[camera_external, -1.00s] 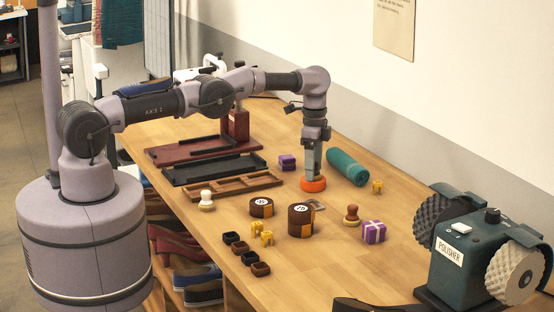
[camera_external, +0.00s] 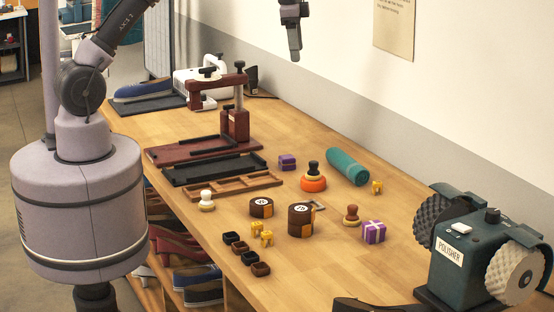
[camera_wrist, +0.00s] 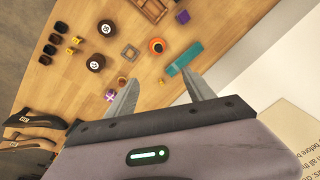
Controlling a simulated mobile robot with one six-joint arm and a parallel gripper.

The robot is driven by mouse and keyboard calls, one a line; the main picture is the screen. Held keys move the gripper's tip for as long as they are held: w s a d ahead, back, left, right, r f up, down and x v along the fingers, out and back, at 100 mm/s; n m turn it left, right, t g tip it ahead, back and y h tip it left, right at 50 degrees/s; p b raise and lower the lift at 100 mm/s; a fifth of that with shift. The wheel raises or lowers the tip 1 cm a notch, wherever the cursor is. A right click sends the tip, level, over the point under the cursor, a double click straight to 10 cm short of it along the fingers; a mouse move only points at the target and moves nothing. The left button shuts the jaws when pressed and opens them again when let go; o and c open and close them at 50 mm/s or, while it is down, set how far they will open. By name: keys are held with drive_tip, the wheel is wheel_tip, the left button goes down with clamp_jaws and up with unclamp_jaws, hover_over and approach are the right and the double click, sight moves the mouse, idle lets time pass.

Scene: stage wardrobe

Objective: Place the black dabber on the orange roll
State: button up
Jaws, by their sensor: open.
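The black dabber (camera_external: 314,170) stands upright on top of the orange roll (camera_external: 313,184) on the workbench. In the wrist view the dabber (camera_wrist: 158,47) shows as a dark spot over the orange ring of the roll (camera_wrist: 152,43). My gripper (camera_external: 295,55) is high above the bench, well apart from both, with nothing in it. In the wrist view my gripper (camera_wrist: 160,88) shows two spread fingers with only the bench far below between them.
A teal roll (camera_external: 347,167) lies right of the orange roll, and a purple box (camera_external: 287,162) sits to its left. Two brown rolls, a brown dabber (camera_external: 351,214) and a cream dabber (camera_external: 206,200) stand nearer. A polisher (camera_external: 459,262) fills the right end.

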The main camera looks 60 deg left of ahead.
drive_tip(key=s+d+r+n+t+y, duration=0.1)
drive_tip(key=s+r, duration=0.3)
drive_tip(key=s, duration=0.8)
drive_tip(key=s+r+n+t, duration=0.1)
drive_tip(key=s+r, duration=0.3)
drive_tip(key=s, duration=0.8)
drive_tip(key=s+f+t, duration=0.1)
drive_tip(key=s+f, duration=0.5)
drive_tip(key=s, duration=0.6)
drive_tip(key=shift+s+d+f+t, duration=0.15)
drive_tip(key=shift+s+d+t, duration=0.1)
drive_tip(key=shift+t, duration=0.15)
drive_tip(key=shift+f, duration=0.1)
